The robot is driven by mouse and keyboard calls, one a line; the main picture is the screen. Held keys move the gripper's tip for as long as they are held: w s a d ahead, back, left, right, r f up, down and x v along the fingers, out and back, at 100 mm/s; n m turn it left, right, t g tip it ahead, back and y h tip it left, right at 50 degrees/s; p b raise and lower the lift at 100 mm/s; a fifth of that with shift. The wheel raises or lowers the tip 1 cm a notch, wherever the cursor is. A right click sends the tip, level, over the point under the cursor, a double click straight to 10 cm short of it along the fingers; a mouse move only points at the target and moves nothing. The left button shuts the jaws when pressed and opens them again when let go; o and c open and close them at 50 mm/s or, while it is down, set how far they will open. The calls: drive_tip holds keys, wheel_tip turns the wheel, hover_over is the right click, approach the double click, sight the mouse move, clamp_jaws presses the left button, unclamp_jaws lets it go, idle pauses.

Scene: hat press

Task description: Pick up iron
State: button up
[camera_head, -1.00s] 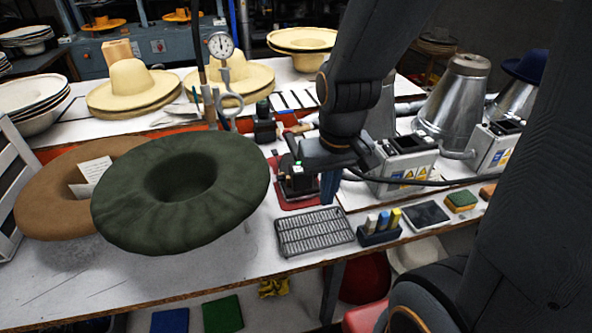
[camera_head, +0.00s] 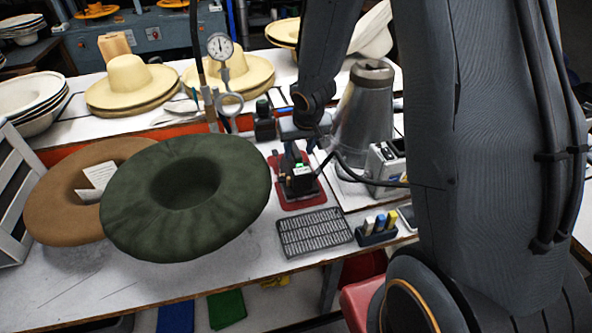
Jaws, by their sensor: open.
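The iron (camera_head: 300,184) is a small dark, boxy thing with a small green light, on a red pad (camera_head: 303,200) near the middle of the worktable. My gripper (camera_head: 294,155) hangs from above at the iron's back side, with its dark fingers pointing down. It is open. The fingers overlap the top of the iron in the picture, and I cannot tell whether they touch it or stand around it. Part of the iron is hidden by my gripper.
A green felt hat (camera_head: 130,220) and a brown one (camera_head: 45,215) lie left. A grey grate (camera_head: 312,238) and a holder with coloured blocks (camera_head: 375,236) are in front of the pad. A metal cone (camera_head: 366,115) stands behind right. A dial gauge (camera_head: 220,46) rises behind.

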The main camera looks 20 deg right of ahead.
drive_tip(key=shift+w+b+x, duration=0.15)
drive_tip(key=shift+b+x, duration=1.15)
drive_tip(key=shift+x, duration=0.65)
drive_tip(key=shift+w+b+x, duration=0.15)
drive_tip(key=shift+b+x, duration=1.1)
drive_tip(key=shift+x, duration=0.75)
drive_tip(key=shift+a+r, duration=0.1)
drive_tip(key=shift+r, duration=0.15)
clamp_jaws()
drive_tip(key=shift+w+r, duration=0.1)
